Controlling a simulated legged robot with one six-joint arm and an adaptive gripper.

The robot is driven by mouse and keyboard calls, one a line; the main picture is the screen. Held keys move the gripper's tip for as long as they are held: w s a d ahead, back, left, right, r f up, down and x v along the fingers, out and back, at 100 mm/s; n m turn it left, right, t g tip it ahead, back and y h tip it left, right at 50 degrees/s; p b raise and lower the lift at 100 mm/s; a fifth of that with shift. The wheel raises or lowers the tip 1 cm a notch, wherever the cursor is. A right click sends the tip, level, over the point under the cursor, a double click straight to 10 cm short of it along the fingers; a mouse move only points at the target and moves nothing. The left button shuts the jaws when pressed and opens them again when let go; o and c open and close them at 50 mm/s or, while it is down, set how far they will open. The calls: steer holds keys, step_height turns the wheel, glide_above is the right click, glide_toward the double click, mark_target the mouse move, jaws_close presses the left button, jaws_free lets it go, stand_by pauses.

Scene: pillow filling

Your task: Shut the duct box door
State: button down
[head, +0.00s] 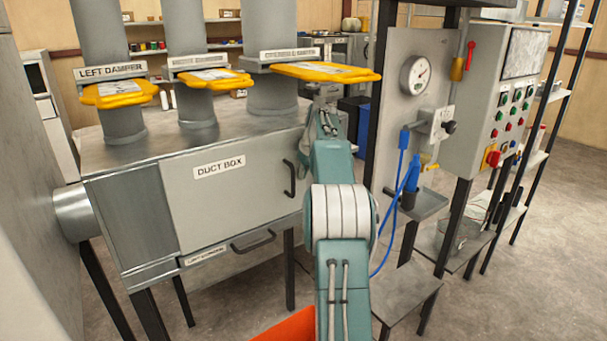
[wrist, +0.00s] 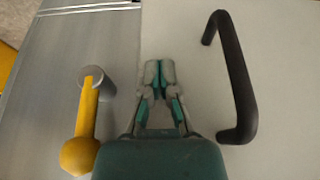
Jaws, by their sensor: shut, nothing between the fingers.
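The duct box door (head: 235,195) is a pale grey panel labelled "DUCT BOX" on the front of the metal duct box (head: 130,222). It looks flush with the box front; a small gap cannot be ruled out. Its black handle (head: 289,178) is near the door's right edge and also shows in the wrist view (wrist: 240,85). A yellow latch lever (wrist: 87,115) with a ball end sits on a round pivot on the darker metal beside the door. My gripper (wrist: 160,72) is shut and empty, over the door edge between handle and lever. My arm hides the lever in the head view.
Yellow damper handles (head: 325,72) stick out above the box. A lower drawer handle (head: 253,241) sits below the door. To the right stand a gauge panel (head: 415,115) with a blue hose and a control box (head: 508,105).

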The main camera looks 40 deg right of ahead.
steer(key=shift+w+r, duration=0.2)
steer(key=shift+w, duration=0.05)
steer(key=s+a+r, duration=0.1)
steer(key=s+r, duration=0.1)
steer(key=s, duration=0.5)
steer(key=s+a+r, duration=0.1)
steer(key=s+r, duration=0.1)
steer(key=s, duration=0.5)
steer(key=a+r, duration=0.3)
steer(key=a, duration=2.2)
steer(key=s+a+f, duration=0.4)
steer(key=s+a, duration=0.3)
steer(key=a, duration=0.1)
steer(key=s+a+f+n+t, duration=0.1)
steer(key=s+a+f, duration=0.3)
steer(key=s+a, duration=0.3)
steer(key=shift+s+a+f+n+y, duration=0.25)
steer(key=shift+s+a+n+y, duration=0.1)
steer(key=shift+a, duration=0.75)
